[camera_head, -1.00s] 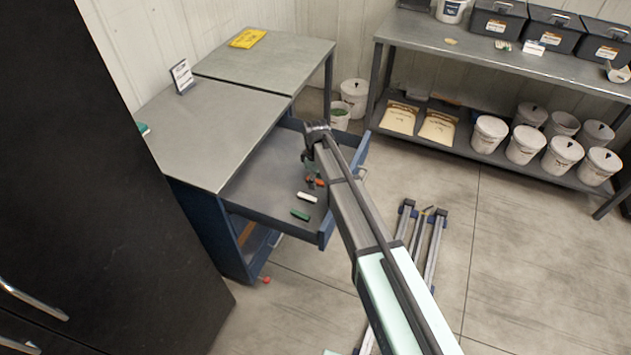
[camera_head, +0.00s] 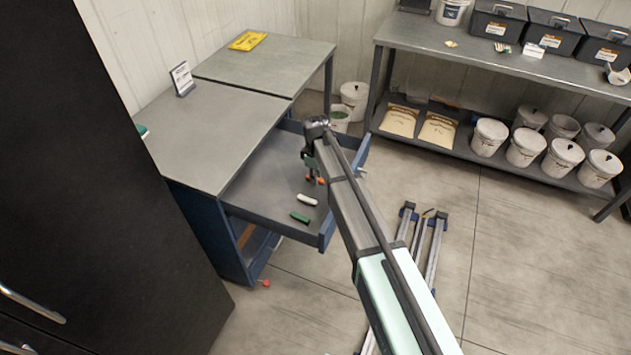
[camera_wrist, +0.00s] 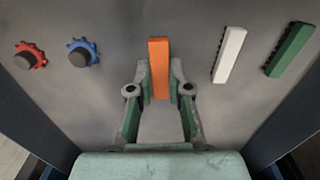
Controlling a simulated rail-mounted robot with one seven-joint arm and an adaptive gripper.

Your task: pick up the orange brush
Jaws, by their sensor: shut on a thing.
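The orange brush (camera_wrist: 159,62) is an upright narrow bar in the middle of the wrist view, over the grey drawer floor. My gripper (camera_wrist: 160,78) is shut on it, one green-grey finger against each long side. Its lower part sits between the fingers. I cannot tell whether the brush is clear of the drawer floor. In the head view, my gripper (camera_head: 314,176) reaches down into the open drawer (camera_head: 265,182), with orange bits of the brush (camera_head: 320,180) showing around the fingers.
A white brush (camera_wrist: 229,54) and a green brush (camera_wrist: 290,48) lie to the right in the drawer. A red knob (camera_wrist: 30,56) and a blue knob (camera_wrist: 82,52) are to the left. Drawer walls stand on both sides. The workbench top (camera_head: 210,125) overhangs the drawer's back.

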